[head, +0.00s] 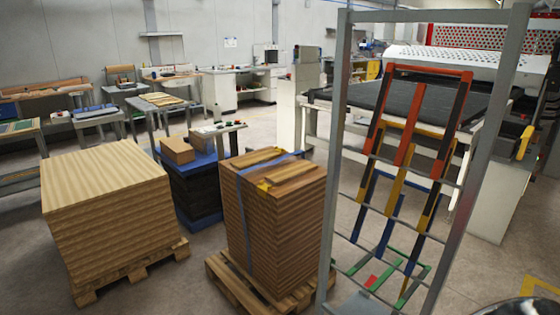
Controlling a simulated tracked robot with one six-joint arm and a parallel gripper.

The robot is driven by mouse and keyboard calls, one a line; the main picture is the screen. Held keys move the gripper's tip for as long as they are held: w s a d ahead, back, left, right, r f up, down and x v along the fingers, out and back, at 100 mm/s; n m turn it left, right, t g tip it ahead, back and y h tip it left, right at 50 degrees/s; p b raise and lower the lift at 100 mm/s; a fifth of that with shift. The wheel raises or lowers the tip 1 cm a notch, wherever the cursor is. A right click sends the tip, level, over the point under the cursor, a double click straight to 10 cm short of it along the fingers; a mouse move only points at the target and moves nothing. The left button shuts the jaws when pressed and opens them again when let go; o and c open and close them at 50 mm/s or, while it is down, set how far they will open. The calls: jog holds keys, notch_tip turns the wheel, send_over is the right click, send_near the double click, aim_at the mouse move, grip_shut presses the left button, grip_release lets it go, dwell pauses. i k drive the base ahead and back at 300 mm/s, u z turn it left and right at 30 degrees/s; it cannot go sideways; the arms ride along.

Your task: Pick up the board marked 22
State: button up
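No board with a readable 22 shows in the head view. A stack of pale boards (110,220) stands on a wooden pallet (152,272) at the left. A stack of darker brown boards (278,225), with a strap around it, stands on another pallet (225,292) in the middle. Loose brown pieces and a yellow item lie on its top. I cannot tell whether any board in these stacks carries a number. My gripper is not in view.
A tall grey metal rack (335,170) stands close at the right, with coloured bars in it. Behind it is a roller machine (395,104). A dark blue-based block (196,192) stands between the stacks. Workbenches (160,104) line the back. Grey floor shows between them.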

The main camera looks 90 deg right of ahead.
aim_at(245, 163)
jog(key=z, duration=1.85)
jog(key=i, duration=2.9)
jog(key=u, duration=0.05)
